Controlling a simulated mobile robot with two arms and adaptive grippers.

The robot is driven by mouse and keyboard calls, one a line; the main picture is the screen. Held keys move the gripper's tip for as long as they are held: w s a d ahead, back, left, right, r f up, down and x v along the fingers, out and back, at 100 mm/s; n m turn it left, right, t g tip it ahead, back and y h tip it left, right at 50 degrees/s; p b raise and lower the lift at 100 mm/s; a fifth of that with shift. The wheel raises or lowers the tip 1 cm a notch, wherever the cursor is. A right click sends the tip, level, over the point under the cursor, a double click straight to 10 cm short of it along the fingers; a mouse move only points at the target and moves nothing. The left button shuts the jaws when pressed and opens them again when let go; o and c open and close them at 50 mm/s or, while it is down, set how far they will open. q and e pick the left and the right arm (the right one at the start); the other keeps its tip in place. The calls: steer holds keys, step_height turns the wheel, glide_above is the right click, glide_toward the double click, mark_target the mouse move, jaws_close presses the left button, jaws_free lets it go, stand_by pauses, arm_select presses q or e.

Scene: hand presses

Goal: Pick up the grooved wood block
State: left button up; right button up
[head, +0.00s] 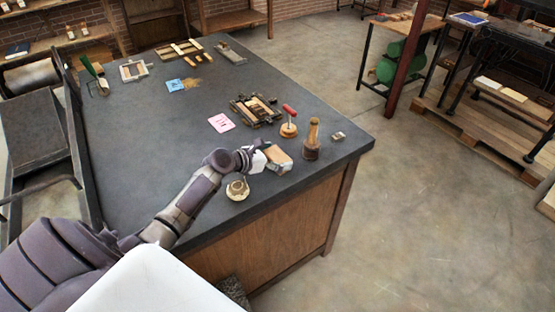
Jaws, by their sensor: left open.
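A wood block (279,157) with a tan top and a paler near end lies near the front right edge of the dark worktable; it looks like the grooved wood block, but grooves are too small to make out. My left gripper (262,158) reaches in from the left and is at the block's left side, open. The wrist and the gripper's white part hide the fingertips and the block's left edge, so I cannot tell whether they touch. My right gripper is not in view.
On the dark table (150,130), a round pale dish (237,189) sits below my wrist. A wooden-handled tool (312,140), a red-handled tool (289,122) and a small metal piece (338,136) stand right of the block. A type tray (255,110) and pink paper (221,123) lie behind.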

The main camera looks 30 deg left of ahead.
arm_select(q)
steer(key=c, duration=0.9)
steer(key=shift+r, duration=0.1)
